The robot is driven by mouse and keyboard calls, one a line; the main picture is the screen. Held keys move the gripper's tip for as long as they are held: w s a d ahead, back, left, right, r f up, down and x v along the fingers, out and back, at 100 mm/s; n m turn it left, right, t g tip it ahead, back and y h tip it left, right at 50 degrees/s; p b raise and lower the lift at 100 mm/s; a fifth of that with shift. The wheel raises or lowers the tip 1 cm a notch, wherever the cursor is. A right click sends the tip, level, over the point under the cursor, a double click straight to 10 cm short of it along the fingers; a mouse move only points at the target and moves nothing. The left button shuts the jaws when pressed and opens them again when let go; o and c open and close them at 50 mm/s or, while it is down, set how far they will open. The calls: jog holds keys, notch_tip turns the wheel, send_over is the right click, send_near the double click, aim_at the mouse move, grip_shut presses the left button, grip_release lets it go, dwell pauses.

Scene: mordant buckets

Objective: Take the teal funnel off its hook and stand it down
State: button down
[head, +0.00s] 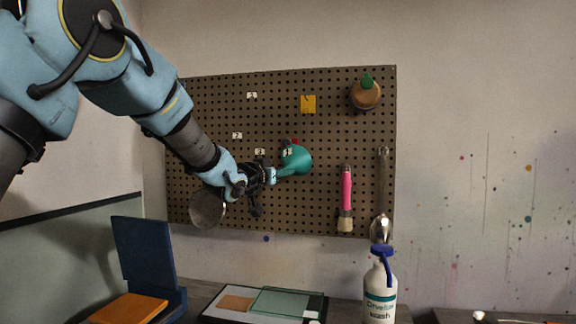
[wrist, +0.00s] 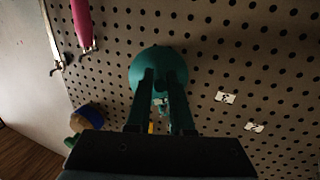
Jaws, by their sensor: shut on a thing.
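The teal funnel (head: 298,159) is at the pegboard (head: 335,110) in the head view, its wide mouth toward the right. My gripper (head: 275,175) reaches in from the left and is shut on the funnel's narrow end. In the wrist view the funnel (wrist: 152,62) sits between the two fingers of my gripper (wrist: 160,85), close in front of the board. The hook is hidden, and I cannot tell whether the funnel still hangs on it.
A pink-handled brush (head: 346,190) and a metal ladle (head: 381,225) hang right of the funnel. A round metal pan (head: 207,208) hangs below my arm. On the table below stand a wash bottle (head: 380,290), a tray with a green glass pane (head: 288,301) and a blue holder (head: 145,255).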

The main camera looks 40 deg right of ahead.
jog(key=shift+r, duration=0.15)
jog(key=s+a+b, duration=0.3)
jog(key=s+a, duration=0.1)
jog(key=a, duration=0.2)
jog(key=shift+a, duration=0.2)
dwell(1.2)
dwell(0.4)
jog(key=shift+s, duration=0.1)
